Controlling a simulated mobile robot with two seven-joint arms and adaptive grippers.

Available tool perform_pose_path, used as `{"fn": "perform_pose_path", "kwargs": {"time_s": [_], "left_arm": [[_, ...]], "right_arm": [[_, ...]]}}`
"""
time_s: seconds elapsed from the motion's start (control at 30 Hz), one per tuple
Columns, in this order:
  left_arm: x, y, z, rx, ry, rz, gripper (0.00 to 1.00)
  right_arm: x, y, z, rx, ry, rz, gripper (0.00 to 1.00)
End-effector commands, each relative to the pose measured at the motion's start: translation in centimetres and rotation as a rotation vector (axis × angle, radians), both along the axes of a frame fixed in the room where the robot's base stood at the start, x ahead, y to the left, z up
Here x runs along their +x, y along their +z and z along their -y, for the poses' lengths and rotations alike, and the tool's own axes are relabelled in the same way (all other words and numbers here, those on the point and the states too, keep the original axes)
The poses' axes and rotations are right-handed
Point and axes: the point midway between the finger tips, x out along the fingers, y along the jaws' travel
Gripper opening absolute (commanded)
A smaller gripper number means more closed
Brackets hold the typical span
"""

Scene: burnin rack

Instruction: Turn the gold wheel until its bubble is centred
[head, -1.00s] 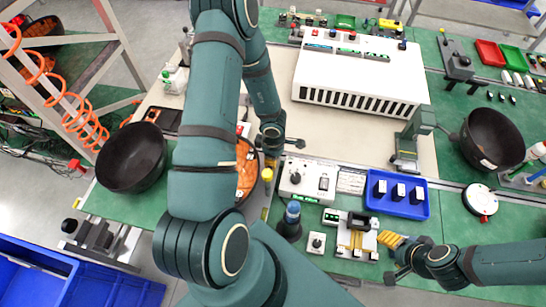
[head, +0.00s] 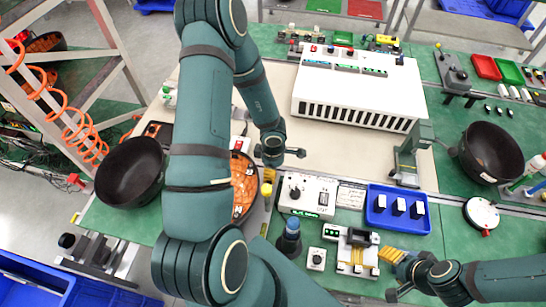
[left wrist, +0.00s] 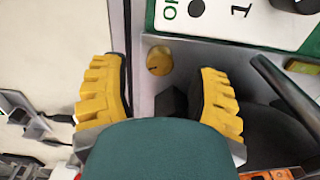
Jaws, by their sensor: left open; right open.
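The gold wheel (left wrist: 159,60) is a small round knob with a dark slot on a grey strip, in the left wrist view. It lies between the two yellow ridged fingers of my open left gripper (left wrist: 162,78), just beyond the tips, with gaps at both sides. A yellow-green window (left wrist: 304,66) further right on the strip may be the bubble vial; no bubble can be made out. In the head view my left gripper hangs beside the switch box, and its fingers are mostly hidden. My right gripper (head: 400,258) is beside the front gold-and-white fixture, seen small.
A white switch box (head: 308,196) stands right of the left gripper. A pan with orange contents (head: 239,212) lies left of it, partly behind my arm. A blue tray (head: 380,226), a dark bottle (head: 290,238) and a long white vented unit (head: 345,105) crowd the bench.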

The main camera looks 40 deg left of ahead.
Motion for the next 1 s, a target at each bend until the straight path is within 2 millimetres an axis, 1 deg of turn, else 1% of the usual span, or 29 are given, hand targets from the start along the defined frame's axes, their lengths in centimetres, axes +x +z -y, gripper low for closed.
{"fn": "perform_pose_path", "kwargs": {"time_s": [0.03,0.2,0.3,0.43,0.5,0.63,0.93,1.0], "left_arm": [[0.1,1.1,-0.2,0.001,0.006,0.004,0.61],[0.1,4.5,-0.1,0.001,0.005,0.004,0.61],[0.0,6.3,-0.1,0.0,0.003,0.003,0.61],[0.0,7.9,0.0,0.001,0.002,0.002,0.61],[0.0,8.5,-0.1,0.001,0.002,0.002,0.61],[0.0,9.1,0.0,0.0,0.0,-0.001,0.61],[0.0,9.1,0.0,0.0,-0.002,0.0,0.61],[0.4,9.0,0.0,0.004,-0.022,0.013,0.61]], "right_arm": [[0.0,0.0,0.0,0.0,0.0,0.0,0.61],[0.0,0.0,0.0,0.0,0.0,0.0,0.61],[0.0,0.0,0.0,0.0,0.0,0.0,0.61],[0.0,0.0,0.0,0.0,0.0,0.0,0.61],[0.0,0.0,0.0,0.0,0.0,0.0,0.61],[0.0,0.0,0.0,0.0,0.0,0.0,0.61],[0.0,0.0,0.0,0.0,0.0,0.0,0.61],[0.0,-0.1,0.0,0.0,0.0,0.0,0.61]]}}
